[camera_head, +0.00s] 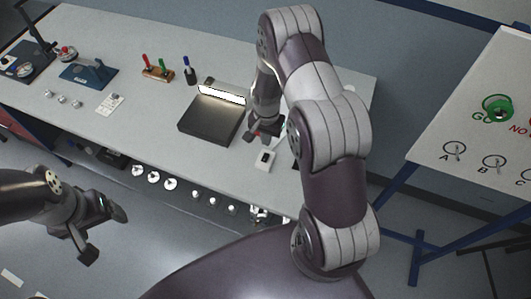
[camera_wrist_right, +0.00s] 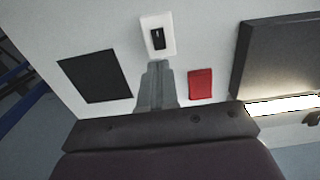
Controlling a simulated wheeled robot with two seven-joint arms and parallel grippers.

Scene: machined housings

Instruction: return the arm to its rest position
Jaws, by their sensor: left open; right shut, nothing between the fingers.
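My right arm reaches up over the bench (camera_head: 130,42), and its gripper (camera_head: 262,136) hangs above the bench just right of a dark flat box with a bright light strip (camera_head: 212,122). In the right wrist view the right gripper's fingers (camera_wrist_right: 157,72) are together with nothing between them. They point at a white piece with a dark slot (camera_wrist_right: 158,38), which also shows in the head view (camera_head: 265,160). My left gripper (camera_head: 103,232) is open and empty over the floor, in front of the bench, at the lower left.
A red piece (camera_wrist_right: 200,84) and a black pad (camera_wrist_right: 93,77) lie beside the right fingers. A white board with hooks (camera_head: 480,135) stands at the right. Small round parts sit below the bench edge.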

